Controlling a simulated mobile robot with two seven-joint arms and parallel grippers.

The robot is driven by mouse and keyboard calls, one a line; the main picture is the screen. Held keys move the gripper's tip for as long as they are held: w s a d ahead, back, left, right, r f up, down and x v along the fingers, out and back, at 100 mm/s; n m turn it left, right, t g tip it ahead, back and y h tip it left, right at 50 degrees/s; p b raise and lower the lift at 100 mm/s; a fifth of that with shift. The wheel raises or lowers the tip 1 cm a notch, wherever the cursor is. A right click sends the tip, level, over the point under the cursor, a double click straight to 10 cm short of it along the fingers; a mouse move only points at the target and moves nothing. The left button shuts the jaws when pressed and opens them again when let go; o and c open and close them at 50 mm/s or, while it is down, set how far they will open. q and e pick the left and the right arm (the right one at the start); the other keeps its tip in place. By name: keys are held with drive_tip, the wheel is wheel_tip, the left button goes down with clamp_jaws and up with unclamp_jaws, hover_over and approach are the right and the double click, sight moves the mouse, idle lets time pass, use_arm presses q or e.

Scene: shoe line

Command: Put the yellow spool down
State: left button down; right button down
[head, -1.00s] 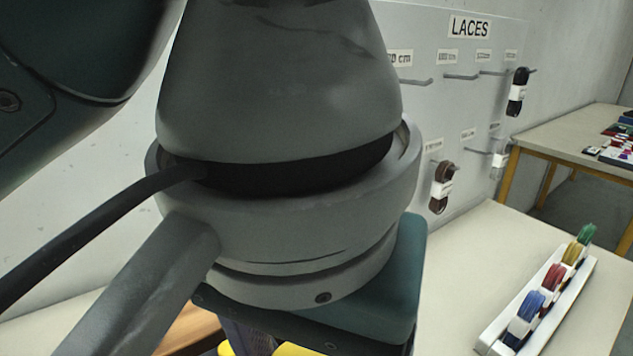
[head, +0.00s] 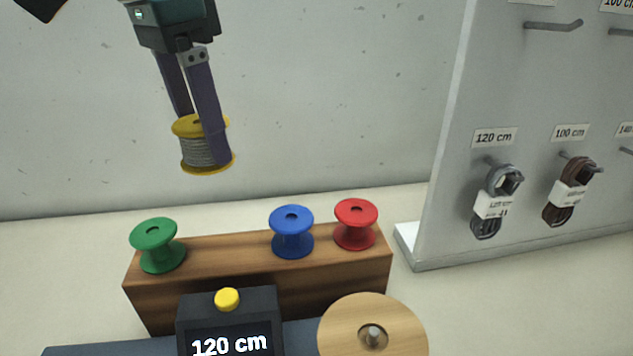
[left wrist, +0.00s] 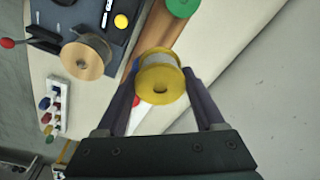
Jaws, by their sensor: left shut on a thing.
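The yellow spool (head: 198,152), wound with grey lace, is held upright in the air between the fingers of my left gripper (head: 205,140). It hangs above and behind the wooden block (head: 260,277). In the left wrist view the yellow spool (left wrist: 161,82) sits between the two dark fingers of the gripper (left wrist: 160,100). A green spool (head: 157,246), a blue spool (head: 292,232) and a red spool (head: 356,224) stand on the block. A bare stretch of its top lies between green and blue. My right gripper is in neither view.
In front of the block stand a dark box (head: 225,318) with a yellow button, reading "120 cm", and a round wooden disc (head: 373,330). A grey pegboard (head: 540,90) with hanging laces stands at the right. The wall (head: 330,90) is behind.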

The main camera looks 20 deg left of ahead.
use_arm(q)
wheel_tip(320, 180, down, 13)
drive_tip(key=shift+f+b, duration=0.1)
drive_tip(key=shift+b, duration=0.3)
unclamp_jaws()
drive_tip(key=r, duration=0.4)
drive_tip(key=s+r, duration=0.1)
drive_tip(key=r, duration=0.3)
drive_tip(key=r+p, duration=0.1)
drive_tip(key=r, duration=0.3)
drive_tip(key=shift+s+a, duration=0.15)
drive_tip(key=shift+a, duration=0.15)
